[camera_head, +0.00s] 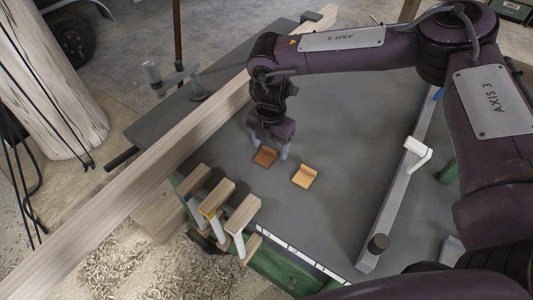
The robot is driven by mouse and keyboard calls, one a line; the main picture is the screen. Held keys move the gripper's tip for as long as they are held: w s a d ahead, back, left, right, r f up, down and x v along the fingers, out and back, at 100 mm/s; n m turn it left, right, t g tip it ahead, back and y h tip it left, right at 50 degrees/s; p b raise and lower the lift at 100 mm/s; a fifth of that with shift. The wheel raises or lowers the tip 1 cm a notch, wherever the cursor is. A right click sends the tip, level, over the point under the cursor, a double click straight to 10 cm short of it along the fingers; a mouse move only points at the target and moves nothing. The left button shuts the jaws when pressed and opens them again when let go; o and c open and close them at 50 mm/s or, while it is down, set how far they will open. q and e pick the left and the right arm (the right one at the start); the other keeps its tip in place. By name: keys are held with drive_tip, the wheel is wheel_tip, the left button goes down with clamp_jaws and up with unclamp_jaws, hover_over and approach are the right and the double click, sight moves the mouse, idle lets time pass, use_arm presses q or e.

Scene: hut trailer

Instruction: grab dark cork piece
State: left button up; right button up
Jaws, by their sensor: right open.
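The dark cork piece (265,157), a small brown block, lies on the grey machine table. My right gripper (270,152) points down at it, its two grey fingers apart, one on each side of the piece as seen from the head. Whether the fingers touch the piece I cannot tell. A lighter, orange-tan cork piece (304,176) lies on the table to the right, apart from the gripper. My left gripper does not show.
A long wooden beam (150,190) crosses the table's left side diagonally. Several wood-topped handles (216,193) stand along the front left edge. A grey rail (392,209) runs on the right. Wood shavings (125,265) cover the floor at lower left.

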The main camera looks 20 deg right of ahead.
drive_tip(key=c, duration=1)
drive_tip(key=shift+c, duration=0.2)
